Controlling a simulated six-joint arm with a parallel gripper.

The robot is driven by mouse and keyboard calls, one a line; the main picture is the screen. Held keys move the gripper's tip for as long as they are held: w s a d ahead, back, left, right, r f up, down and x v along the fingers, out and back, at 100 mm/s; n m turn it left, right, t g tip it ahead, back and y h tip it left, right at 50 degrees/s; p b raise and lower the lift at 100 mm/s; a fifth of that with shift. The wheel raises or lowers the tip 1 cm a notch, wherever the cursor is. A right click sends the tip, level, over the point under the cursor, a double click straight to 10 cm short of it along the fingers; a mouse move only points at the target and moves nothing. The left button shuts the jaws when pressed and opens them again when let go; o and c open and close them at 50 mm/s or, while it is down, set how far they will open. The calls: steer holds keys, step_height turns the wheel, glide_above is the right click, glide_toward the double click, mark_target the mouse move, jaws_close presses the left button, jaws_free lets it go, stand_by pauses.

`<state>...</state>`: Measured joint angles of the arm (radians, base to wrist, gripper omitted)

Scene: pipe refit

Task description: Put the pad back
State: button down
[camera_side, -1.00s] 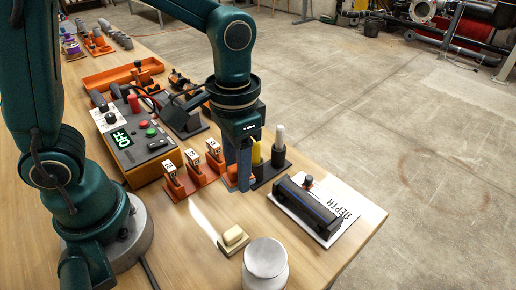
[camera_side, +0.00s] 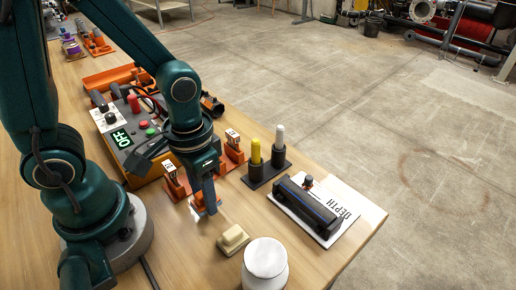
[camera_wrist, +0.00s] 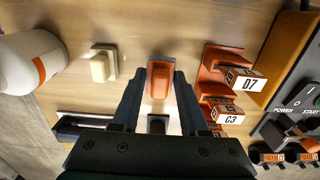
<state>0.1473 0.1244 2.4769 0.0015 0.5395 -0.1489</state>
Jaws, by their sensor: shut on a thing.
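My gripper (camera_side: 205,203) is shut on an orange block (camera_wrist: 160,76), possibly the pad, and holds it low over the wooden table. The block shows between the fingertips in the wrist view; in the side view the fingers partly hide it. I cannot tell whether it touches the table. A cream block (camera_side: 233,234) on a small flat base sits apart from the gripper, in front and to the right in the side view. It also shows left of the fingers in the wrist view (camera_wrist: 100,65).
The control box (camera_side: 130,137) is left.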

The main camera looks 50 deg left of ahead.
steer(key=shift+f, duration=1.15)
steer(key=shift+f, duration=0.1)
steer(key=shift+c, duration=2.1)
jaws_free()
step_height(320, 180, up, 12)
steer(key=shift+s+a+r+t, duration=0.1)
steer(key=shift+a+r+t, duration=0.4)
steer(key=shift+t, duration=0.45)
steer(key=shift+s+a+r+t, duration=0.1)
steer(key=shift+a+r+t, duration=0.25)
steer(key=shift+r+t, duration=0.4)
steer(key=shift+s+a+r+t, duration=0.1)
steer(key=shift+a+r+t, duration=0.3)
steer(key=shift+t, duration=0.7)
